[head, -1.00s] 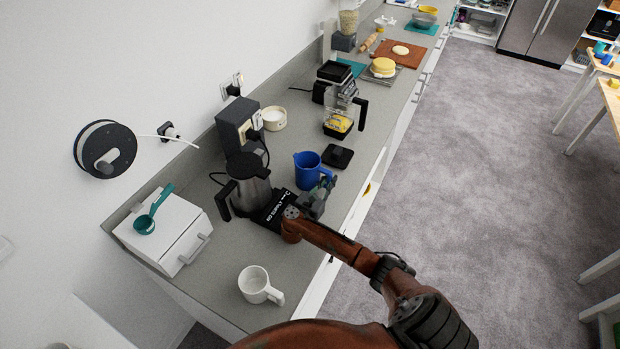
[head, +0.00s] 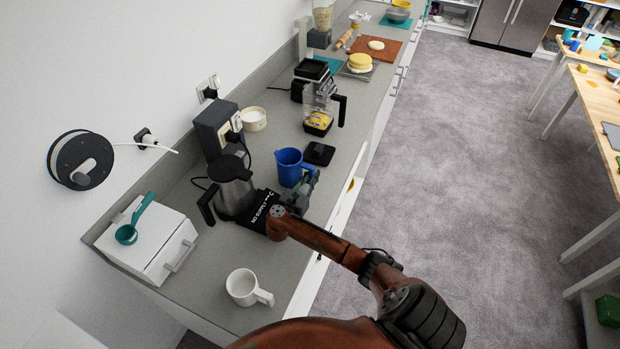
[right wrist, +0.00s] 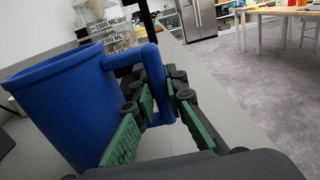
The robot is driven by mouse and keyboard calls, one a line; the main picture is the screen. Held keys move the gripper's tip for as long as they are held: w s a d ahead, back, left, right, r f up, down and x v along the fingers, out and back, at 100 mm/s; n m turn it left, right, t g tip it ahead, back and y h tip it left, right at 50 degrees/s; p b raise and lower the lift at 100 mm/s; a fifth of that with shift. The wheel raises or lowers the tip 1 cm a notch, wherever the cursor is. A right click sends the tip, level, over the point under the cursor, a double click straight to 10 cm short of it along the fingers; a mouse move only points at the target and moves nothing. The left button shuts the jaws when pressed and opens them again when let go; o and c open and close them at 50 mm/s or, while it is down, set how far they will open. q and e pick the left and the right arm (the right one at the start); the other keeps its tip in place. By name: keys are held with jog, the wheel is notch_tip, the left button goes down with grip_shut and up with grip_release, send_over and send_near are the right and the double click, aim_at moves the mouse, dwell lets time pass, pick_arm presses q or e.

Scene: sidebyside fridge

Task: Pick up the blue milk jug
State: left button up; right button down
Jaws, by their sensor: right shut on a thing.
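The blue milk jug (head: 289,167) is upright at the counter, beyond my right gripper in the head view. In the right wrist view the jug (right wrist: 62,108) fills the left side, with its handle (right wrist: 155,80) towards the right. My right gripper (head: 308,184) is shut on the handle. Its green-padded fingers (right wrist: 160,118) lie on both sides of the handle in the wrist view. Whether the jug's base touches the counter is hard to tell. My left gripper is not in view.
A steel kettle (head: 233,190) stands close left of my right gripper. A white mug (head: 246,288) is nearer on the counter (head: 215,270). A black scale (head: 319,153) and a blender (head: 318,95) are just beyond the jug. Open floor (head: 430,170) lies right.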

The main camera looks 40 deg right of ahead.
jog(key=s+r, duration=1.1)
jog(key=s, duration=0.3)
jog(key=shift+r, duration=0.4)
